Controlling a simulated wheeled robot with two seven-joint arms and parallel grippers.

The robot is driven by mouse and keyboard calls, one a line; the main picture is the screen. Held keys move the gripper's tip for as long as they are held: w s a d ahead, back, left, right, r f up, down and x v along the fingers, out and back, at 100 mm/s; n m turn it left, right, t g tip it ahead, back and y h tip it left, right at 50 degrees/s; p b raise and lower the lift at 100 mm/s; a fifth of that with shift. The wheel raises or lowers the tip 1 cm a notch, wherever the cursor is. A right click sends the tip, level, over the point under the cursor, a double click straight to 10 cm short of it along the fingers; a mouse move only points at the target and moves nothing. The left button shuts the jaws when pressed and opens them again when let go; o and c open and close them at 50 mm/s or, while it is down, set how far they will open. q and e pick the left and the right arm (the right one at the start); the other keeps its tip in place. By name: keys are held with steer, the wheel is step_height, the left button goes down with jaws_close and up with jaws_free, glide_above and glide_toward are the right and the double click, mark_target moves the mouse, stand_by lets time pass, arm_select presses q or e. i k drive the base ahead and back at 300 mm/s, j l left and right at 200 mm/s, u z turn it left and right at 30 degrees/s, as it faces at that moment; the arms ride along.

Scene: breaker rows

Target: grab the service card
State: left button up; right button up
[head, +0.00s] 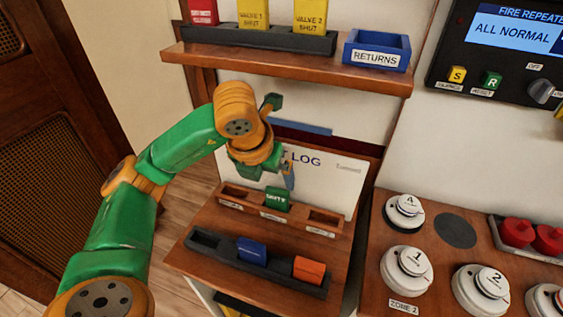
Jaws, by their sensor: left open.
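My left gripper (284,182) comes in from the left and is open and empty, above and just behind the green card (277,199), whose lettering is too small to read surely. The green card stands in the middle slot of a wooden holder (235,204). A blue card (252,251) and an orange card (309,270) stand in a dark tray (202,241) in front of it. Their print is too small to read, so I cannot tell which card is the service card. My right gripper is not in view.
A shelf (300,75) above holds red and yellow tags in a dark rack and a blue RETURNS bin (377,50). A white LOG board (335,183) stands behind the holder. Round white detectors (407,268) and red parts (517,232) sit on the right bench.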

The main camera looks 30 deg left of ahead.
mark_target(308, 271)
steer(key=k, duration=1.5)
